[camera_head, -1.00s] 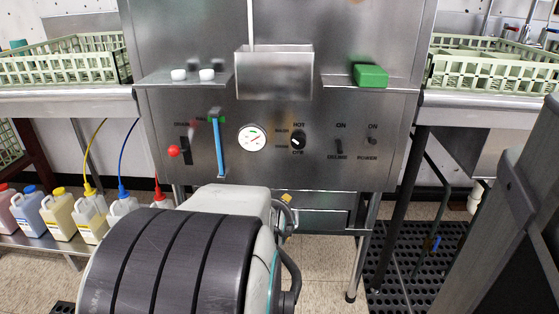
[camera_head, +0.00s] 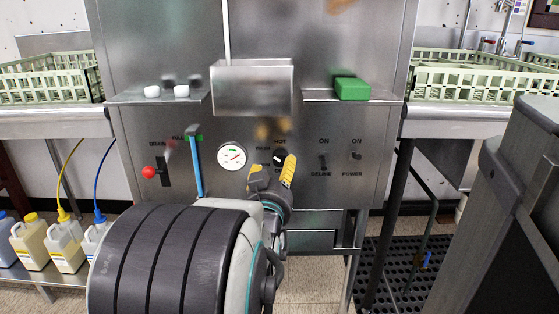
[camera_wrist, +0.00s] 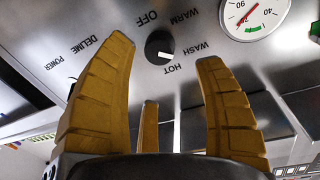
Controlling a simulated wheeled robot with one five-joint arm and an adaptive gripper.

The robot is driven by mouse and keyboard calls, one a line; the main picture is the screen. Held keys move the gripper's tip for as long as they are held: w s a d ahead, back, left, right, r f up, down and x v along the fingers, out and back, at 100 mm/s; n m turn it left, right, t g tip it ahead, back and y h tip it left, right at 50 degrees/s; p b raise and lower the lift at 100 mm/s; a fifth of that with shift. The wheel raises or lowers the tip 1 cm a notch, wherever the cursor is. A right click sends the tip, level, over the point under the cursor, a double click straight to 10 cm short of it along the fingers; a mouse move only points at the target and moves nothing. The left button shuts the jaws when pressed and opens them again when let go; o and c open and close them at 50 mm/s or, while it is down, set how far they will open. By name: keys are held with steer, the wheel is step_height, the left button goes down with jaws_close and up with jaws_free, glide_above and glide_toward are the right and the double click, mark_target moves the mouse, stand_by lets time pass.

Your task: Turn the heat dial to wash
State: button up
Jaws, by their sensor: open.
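The heat dial (camera_wrist: 160,45) is a round black knob with a white mark on the steel panel. In the wrist view it sits beyond and between my fingertips, with OFF, WARM, WASH and HOT printed around it. The white mark points to the lower right, on the HOT and WASH side; I cannot tell exactly which. My gripper (camera_wrist: 166,62) has yellow fingers spread open, and no contact with the dial shows. In the head view my gripper (camera_head: 272,172) is in front of the dial (camera_head: 279,156) and hides part of it.
A gauge (camera_head: 232,157) and a blue lever (camera_head: 196,165) are left of the dial. DELIME (camera_head: 322,163) and POWER (camera_head: 356,157) switches are to the right. A steel box (camera_head: 252,90) and a shelf with a green block (camera_head: 352,89) jut out above.

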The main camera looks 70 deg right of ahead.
mark_target(280, 161)
steer(key=shift+b+x, duration=0.3)
steer(key=shift+x, duration=2.8)
steer(key=shift+o, duration=0.2)
steer(key=c, duration=1.3)
steer(key=shift+o, duration=0.2)
steer(key=shift+n, duration=0.8)
steer(key=o, duration=1.2)
